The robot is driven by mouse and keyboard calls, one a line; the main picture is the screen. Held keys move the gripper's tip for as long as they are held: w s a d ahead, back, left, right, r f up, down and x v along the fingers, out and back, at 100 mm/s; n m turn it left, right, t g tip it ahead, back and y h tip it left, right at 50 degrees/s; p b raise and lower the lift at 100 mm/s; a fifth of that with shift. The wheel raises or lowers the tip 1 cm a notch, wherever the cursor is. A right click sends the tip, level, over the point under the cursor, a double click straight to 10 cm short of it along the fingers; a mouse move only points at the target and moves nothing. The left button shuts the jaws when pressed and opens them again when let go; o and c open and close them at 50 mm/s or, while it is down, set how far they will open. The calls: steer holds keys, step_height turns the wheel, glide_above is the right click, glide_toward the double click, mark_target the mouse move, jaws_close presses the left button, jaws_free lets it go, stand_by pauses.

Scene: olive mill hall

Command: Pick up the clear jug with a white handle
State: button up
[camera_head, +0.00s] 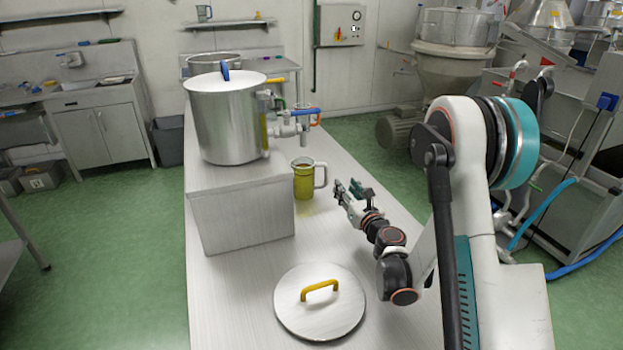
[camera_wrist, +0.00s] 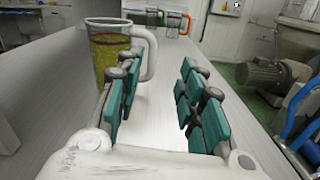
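A clear jug (camera_head: 304,181) with yellow-green liquid and a white handle stands upright on the steel table, just right of the raised metal block. In the wrist view the jug (camera_wrist: 107,52) is at the upper left, with its white handle (camera_wrist: 149,52) facing right. My gripper (camera_head: 345,190) is to the right of the jug in the head view, pointing toward the back left. In the wrist view my gripper (camera_wrist: 152,92) is open and empty. Its left finger is near the jug and below its handle; I cannot tell whether they touch.
A large steel pot (camera_head: 225,125) with taps stands on the block (camera_head: 240,215). A round lid (camera_head: 320,318) with a yellow handle lies on the near table.

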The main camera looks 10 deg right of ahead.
mark_target(327, 177)
steer(key=f+n, duration=0.1)
steer(key=f, duration=0.1)
steer(key=shift+w+a+f+n+y, duration=0.2)
steer(key=shift+f+n+y, duration=0.1)
steer(key=shift+n, duration=0.1)
steer(key=shift+w+a+f, duration=0.15)
steer(key=x, duration=0.8)
steer(key=shift+f, duration=0.2)
steer(key=b+x, duration=0.2)
steer(key=x, duration=0.3)
steer(key=shift+a+f+b, duration=0.1)
steer(key=shift+f+b, duration=0.2)
steer(key=shift+b, duration=0.1)
steer(key=shift+w+r, duration=0.1)
steer(key=shift+w, duration=0.05)
steer(key=shift+c, duration=0.6)
jaws_close()
